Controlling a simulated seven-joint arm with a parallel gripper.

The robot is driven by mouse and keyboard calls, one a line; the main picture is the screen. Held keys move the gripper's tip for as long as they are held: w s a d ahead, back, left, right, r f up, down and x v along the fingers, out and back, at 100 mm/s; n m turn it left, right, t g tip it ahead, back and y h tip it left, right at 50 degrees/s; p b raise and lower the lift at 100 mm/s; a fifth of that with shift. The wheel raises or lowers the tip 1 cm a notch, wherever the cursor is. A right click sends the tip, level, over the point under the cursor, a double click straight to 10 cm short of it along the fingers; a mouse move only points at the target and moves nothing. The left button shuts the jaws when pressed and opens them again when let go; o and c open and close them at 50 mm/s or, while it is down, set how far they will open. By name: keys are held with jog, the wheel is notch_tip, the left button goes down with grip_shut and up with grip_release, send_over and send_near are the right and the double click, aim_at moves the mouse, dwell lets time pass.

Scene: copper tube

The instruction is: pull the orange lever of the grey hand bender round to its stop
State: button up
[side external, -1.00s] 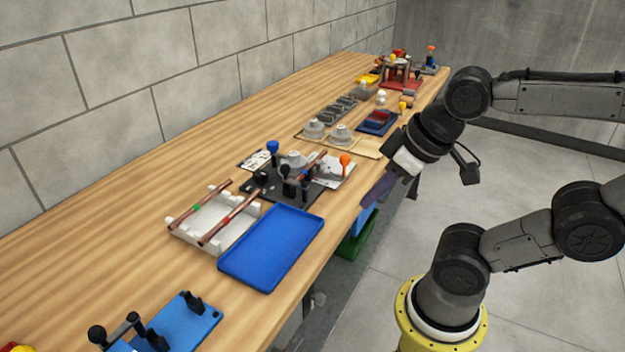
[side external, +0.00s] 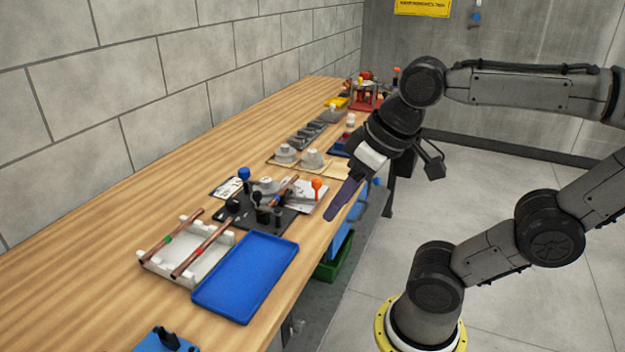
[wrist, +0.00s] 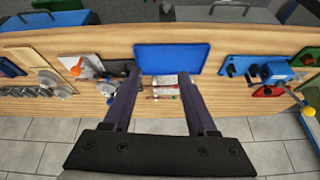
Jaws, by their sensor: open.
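The hand bender stands on a dark plate (side external: 276,221) on the bench, with grey round parts (side external: 266,185) and black knobs. The lever's orange knob (side external: 317,184) is at its right, near the bench's front edge. A copper tube (side external: 285,186) lies across the bender. My gripper (side external: 336,212) is just right of the orange knob in the side view, apart from it as far as I can tell. In the wrist view my gripper (wrist: 159,75) has its two fingers spread wide and holds nothing. The lever's arm is too small to make out clearly.
A blue tray (side external: 236,308) and a white rack (side external: 178,268) with two copper tubes lie in front of the bender. A blue-knobbed post (side external: 244,174) stands behind it. Grey discs (side external: 312,158) sit farther along. The bench's left back strip is clear.

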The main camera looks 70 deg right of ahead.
jog(key=shift+o, duration=0.3)
jog(key=w+d+r+m+g, duration=0.1)
jog(key=w+d+r+m, duration=0.2)
jog(key=w+d+r, duration=0.1)
jog(key=shift+w+r+g+h, duration=0.3)
jog(key=shift+w+r, duration=0.5)
jog(key=shift+w, duration=0.35)
jog(key=m+g, duration=0.4)
jog(key=m, duration=0.3)
send_over(317, 179)
notch_tip(317, 179, down, 5)
notch_tip(317, 179, down, 13)
jog(key=shift+f, duration=0.1)
grip_shut()
